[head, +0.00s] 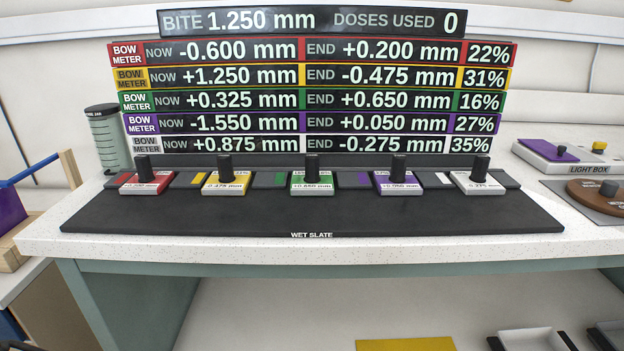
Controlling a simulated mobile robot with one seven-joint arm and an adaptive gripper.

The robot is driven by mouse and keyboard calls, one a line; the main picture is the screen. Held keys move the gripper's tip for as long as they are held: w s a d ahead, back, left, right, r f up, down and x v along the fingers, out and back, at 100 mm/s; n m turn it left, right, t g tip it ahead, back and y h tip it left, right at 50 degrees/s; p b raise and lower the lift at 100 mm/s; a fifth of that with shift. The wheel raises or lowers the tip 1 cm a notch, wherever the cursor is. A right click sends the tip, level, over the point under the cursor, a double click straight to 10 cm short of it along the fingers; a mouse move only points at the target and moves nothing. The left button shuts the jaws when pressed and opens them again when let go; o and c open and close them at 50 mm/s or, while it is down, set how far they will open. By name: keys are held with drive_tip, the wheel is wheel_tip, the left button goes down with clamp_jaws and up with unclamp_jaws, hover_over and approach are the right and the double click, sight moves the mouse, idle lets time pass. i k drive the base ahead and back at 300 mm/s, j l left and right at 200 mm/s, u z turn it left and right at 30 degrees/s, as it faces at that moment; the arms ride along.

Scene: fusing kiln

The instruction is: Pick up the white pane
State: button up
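The white pane (478,184) appears to be the rightmost of the row of coloured pieces on the dark wet slate (310,220). It is a small pale block with a dark upright knob (481,168) on top, and its label is too small to read surely. A small white tab (443,179) lies just to its left. My gripper does not show clearly in the head view. A dark bit at the bottom left edge is too cut off to identify.
Red (146,184), yellow (226,184), green (312,184) and purple (399,184) knobbed pieces stand in the same row. Meter displays (310,85) rise behind. A grey-green cylinder (108,140) stands left, a light box (570,158) right. The slate's front is clear.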

sight(476, 182)
drive_tip(key=z, duration=0.45)
drive_tip(key=i+l+z, duration=0.1)
drive_tip(key=z, duration=0.3)
drive_tip(key=i+l+z, duration=0.1)
drive_tip(key=z, duration=0.3)
drive_tip(key=i+z, duration=0.2)
drive_tip(key=z, duration=0.2)
drive_tip(key=i+j, duration=0.35)
drive_tip(key=i, duration=0.1)
